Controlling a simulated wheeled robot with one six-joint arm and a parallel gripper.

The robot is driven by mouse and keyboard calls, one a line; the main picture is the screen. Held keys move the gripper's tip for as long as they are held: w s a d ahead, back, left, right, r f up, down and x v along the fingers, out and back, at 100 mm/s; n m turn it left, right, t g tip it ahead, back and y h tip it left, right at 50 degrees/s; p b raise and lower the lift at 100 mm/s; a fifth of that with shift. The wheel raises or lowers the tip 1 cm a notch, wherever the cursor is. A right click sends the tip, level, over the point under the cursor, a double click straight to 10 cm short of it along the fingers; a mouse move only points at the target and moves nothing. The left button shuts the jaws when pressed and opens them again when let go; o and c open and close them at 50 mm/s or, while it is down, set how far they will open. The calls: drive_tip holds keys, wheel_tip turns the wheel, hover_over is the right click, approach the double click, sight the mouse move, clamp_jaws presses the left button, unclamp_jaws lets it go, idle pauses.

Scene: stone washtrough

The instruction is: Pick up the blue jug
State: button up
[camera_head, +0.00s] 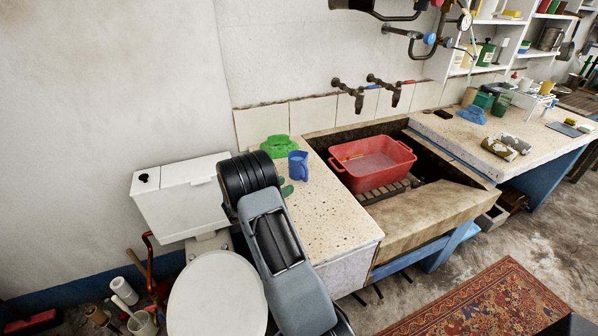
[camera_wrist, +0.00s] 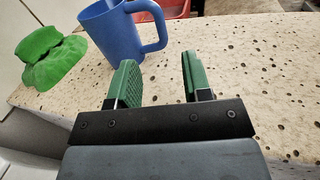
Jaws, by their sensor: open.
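The blue jug (camera_head: 298,165) stands upright on the speckled stone counter left of the trough. In the wrist view the blue jug (camera_wrist: 113,32) is just beyond my gripper, its handle on the right side. My gripper (camera_wrist: 159,75) has two green finger pads spread apart with nothing between them, over the counter in front of the jug. The fingers appear apart from the jug. In the head view my gripper (camera_head: 285,190) is mostly hidden behind my arm, with a green fingertip showing near the jug's base.
A green cloth (camera_head: 278,146) lies left of the jug, also in the wrist view (camera_wrist: 48,58). A red basin (camera_head: 372,185) sits in the stone trough to the right. Two taps (camera_head: 350,92) project from the wall. The counter's front half (camera_head: 335,225) is clear.

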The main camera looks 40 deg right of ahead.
sight(300, 169)
drive_tip(key=d, duration=0.3)
drive_tip(key=s+d, duration=0.1)
drive_tip(key=d, duration=0.3)
drive_tip(key=d+p, duration=0.1)
drive_tip(key=d, duration=0.3)
drive_tip(key=shift+s, duration=0.3)
drive_tip(key=shift+d+f, duration=0.1)
drive_tip(key=shift+d, duration=0.4)
drive_tip(key=shift+c, duration=0.4)
drive_tip(key=shift+w+d+f, duration=0.1)
drive_tip(key=shift+w, duration=0.05)
drive_tip(key=c, duration=0.6)
clamp_jaws()
